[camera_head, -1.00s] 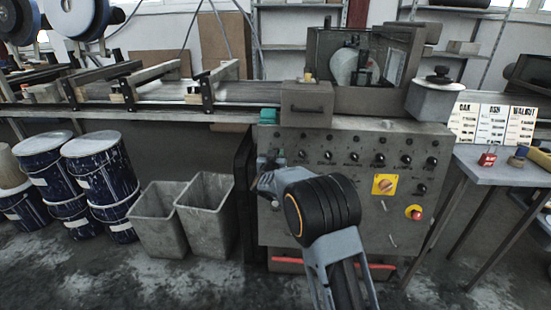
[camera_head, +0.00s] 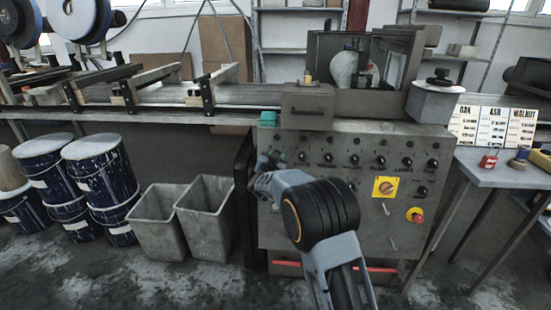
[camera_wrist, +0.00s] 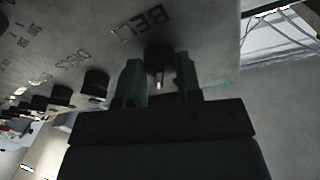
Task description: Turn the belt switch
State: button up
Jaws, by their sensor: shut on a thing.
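The belt switch (camera_wrist: 158,58) is a round black knob with a pale pointer mark, on the grey panel under the printed word BELT. My gripper (camera_wrist: 161,80) has its green fingers on either side of the knob and is shut on it. In the head view, my gripper (camera_head: 274,157) is at the upper left corner of the control panel (camera_head: 385,150) and hides the belt switch there.
More black knobs run along the panel, one (camera_wrist: 95,84) close beside my gripper. A yellow-plated rotary switch (camera_head: 385,187) and a red button (camera_head: 415,215) are at the right. Two grey bins (camera_head: 205,215) and blue drums (camera_head: 98,170) stand left. A table (camera_head: 500,170) stands right.

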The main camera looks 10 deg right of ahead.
jog(key=o, duration=0.9)
jog(key=shift+o, duration=0.2)
jog(key=p+v, duration=0.2)
jog(key=v, duration=1.1)
jog(key=shift+s, duration=0.4)
jog(key=shift+r, duration=0.1)
